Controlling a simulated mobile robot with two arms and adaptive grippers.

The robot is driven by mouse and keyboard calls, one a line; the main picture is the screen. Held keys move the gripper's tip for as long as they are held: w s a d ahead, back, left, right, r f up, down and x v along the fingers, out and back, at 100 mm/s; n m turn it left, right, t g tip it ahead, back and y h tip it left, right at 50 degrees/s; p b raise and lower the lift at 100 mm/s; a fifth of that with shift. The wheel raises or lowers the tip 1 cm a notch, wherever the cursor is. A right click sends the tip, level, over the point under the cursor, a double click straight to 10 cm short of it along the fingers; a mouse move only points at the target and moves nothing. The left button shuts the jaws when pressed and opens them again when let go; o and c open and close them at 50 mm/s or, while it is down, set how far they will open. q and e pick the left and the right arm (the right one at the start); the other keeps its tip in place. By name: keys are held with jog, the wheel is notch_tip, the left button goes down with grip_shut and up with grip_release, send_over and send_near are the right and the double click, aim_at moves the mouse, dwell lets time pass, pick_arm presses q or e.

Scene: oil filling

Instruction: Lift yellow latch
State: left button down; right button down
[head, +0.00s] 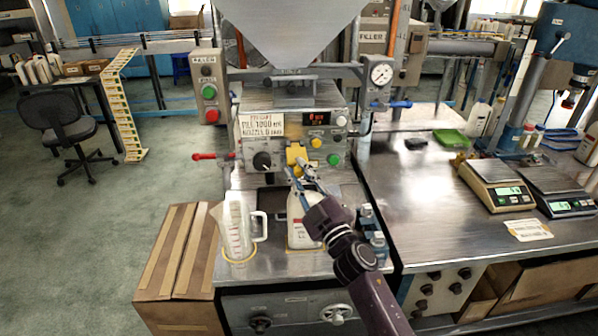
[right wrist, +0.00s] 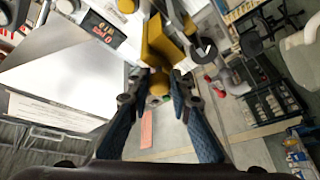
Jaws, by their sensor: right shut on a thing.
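The yellow latch (head: 296,154) is on the front of the grey filling machine (head: 262,103), below its red display. In the right wrist view the latch (right wrist: 163,42) is a yellow block with a rounded lower end between the fingertips. My right gripper (head: 303,174) reaches up from the lower right and is shut on the latch; its blue-padded fingers (right wrist: 158,84) lie on either side of that end. The fingers and arm partly cover the space below the latch. My left gripper is not in view.
A white bottle (head: 301,232) stands below the latch, partly behind my right arm. A clear measuring jug (head: 238,230) stands to its left. A red-handled valve (head: 205,157) sticks out left of the machine. Two scales (head: 497,183) stand far right.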

jog(key=shift+d+r, duration=0.1)
jog(key=shift+r, duration=0.15)
jog(key=shift+w+d+r+p, duration=0.1)
jog(key=shift+w+r+p, duration=0.05)
jog(key=shift+r+p, duration=0.85)
jog(key=shift+w+r+p, duration=0.1)
jog(key=shift+r+p, duration=0.55)
jog(key=shift+r, duration=0.65)
jog(key=shift+w+r+p, duration=0.3)
jog(key=shift+r+p, duration=0.05)
jog(key=shift+r, duration=0.3)
jog(key=shift+w+r+p, duration=0.35)
jog(key=shift+w+r, duration=0.15)
jog(key=shift+r, duration=0.25)
